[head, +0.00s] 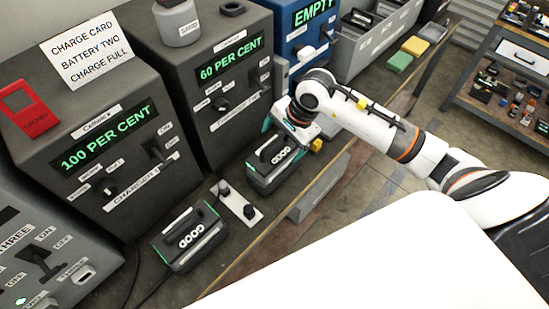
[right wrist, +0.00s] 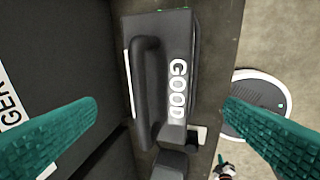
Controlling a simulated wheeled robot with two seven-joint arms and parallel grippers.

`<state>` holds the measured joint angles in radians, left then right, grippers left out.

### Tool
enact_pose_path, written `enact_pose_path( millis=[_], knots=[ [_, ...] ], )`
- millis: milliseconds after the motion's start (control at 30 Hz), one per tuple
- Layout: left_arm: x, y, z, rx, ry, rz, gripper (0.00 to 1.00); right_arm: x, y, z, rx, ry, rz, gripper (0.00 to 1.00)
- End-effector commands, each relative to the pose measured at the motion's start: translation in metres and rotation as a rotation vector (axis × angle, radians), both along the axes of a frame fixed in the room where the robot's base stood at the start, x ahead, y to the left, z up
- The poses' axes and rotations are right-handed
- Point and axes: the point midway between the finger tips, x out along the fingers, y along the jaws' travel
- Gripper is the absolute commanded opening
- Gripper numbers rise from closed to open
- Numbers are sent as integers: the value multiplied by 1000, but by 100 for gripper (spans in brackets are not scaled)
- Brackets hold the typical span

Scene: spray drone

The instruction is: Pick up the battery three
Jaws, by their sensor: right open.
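Two dark batteries marked GOOD lie on the bench; neither shows a number I can read. One battery (head: 277,160) is in front of the 60 PER CENT charger, the other battery (head: 188,240) is nearer, in front of the 100 PER CENT charger. My right gripper (head: 292,132) is at the far end of the farther battery in the head view. In the right wrist view a GOOD battery (right wrist: 178,45) with a black handle (right wrist: 145,85) is between the open teal fingers of my right gripper (right wrist: 160,105), with gaps on both sides. My left gripper is out of view.
Chargers reading 100 PER CENT (head: 110,140), 60 PER CENT (head: 232,62) and EMPTY (head: 314,15) line the back. A small plate with black knobs (head: 237,203) lies between the batteries. A grey bin (head: 375,45) and sponges (head: 400,61) are farther along the bench.

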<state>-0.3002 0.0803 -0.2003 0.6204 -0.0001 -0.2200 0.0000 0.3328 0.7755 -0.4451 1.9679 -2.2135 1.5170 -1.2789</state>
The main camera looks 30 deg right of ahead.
Motion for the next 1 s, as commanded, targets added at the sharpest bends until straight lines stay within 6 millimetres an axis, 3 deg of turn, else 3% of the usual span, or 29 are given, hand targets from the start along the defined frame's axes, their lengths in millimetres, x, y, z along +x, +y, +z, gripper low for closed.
enact_pose_path(
  millis=[200, 333, 633, 1000],
  knots=[
    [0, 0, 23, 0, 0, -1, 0, 6, 8, -25, 5, 7, -2, 92],
    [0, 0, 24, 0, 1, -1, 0, 11, 11, -42, 4, 3, -1, 92],
    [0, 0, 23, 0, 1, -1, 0, 12, 11, -48, 1, 0, 0, 90],
    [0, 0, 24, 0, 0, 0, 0, 12, 11, -47, 1, 0, 0, 30]
  ],
)
